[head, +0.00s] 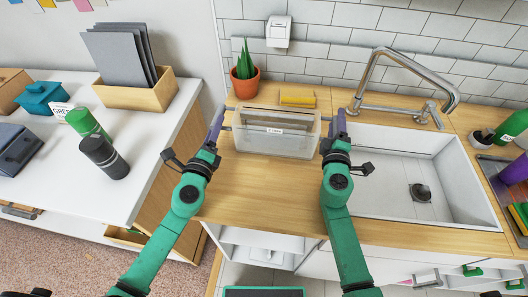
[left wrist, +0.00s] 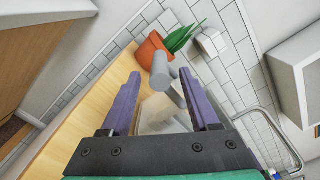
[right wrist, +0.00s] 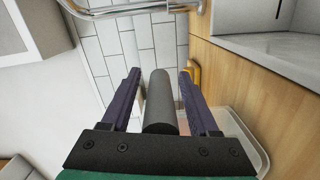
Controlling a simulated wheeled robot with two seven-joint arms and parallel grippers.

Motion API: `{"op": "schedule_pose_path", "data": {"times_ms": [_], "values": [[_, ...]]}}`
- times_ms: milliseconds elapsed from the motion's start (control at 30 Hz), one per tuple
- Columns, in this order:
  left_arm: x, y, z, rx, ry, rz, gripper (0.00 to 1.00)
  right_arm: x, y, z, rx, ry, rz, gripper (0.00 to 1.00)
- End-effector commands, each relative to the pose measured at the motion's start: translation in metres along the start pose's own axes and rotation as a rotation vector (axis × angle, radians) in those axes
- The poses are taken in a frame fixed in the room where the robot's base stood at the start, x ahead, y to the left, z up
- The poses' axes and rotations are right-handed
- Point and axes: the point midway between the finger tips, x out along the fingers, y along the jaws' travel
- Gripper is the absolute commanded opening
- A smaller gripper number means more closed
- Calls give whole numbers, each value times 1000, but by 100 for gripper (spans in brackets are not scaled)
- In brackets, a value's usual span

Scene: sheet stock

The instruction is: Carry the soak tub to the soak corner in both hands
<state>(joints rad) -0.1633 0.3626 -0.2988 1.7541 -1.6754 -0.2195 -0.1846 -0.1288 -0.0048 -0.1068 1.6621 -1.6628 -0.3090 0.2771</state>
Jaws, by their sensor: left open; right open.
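The soak tub (head: 275,143) is a clear, see-through box with a small white label on its front. It sits upright on the wooden counter between my two grippers. My left gripper (head: 217,122) is open at the tub's left end; in the left wrist view a grey bar-like handle (left wrist: 162,70) shows between and beyond its fingers. My right gripper (head: 338,122) is open at the right end; in the right wrist view a dark round handle (right wrist: 158,102) lies between its purple fingers. Whether the fingers touch the handles I cannot tell. No marked soak corner is clearly visible.
A potted plant (head: 245,82) and a yellow sponge-like block (head: 298,100) stand behind the tub. The sink (head: 385,178) with its tap (head: 370,80) is at the right. The wooden counter (head: 265,205) in front of the tub is clear. A white table (head: 140,180) stands left.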

Motion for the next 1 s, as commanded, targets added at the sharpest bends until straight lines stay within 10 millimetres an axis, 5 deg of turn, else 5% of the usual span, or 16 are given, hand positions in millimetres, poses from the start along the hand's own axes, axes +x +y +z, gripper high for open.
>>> {"op": "schedule_pose_path", "data": {"times_ms": [200, 400, 567, 1000], "values": [[-62, 1, -2, 6, 7, 3, 62, 0, 0, 0, 0, 0, 0, 61], [-93, 0, -1, 2, 3, 1, 62, 0, 0, 0, 0, 0, 0, 61], [-96, 0, 0, 1, 1, -1, 62, -15, -1, 0, -2, 0, -2, 61], [-95, 0, 0, 1, 1, 0, 62, -116, 0, 0, -2, 1, 0, 61]]}}
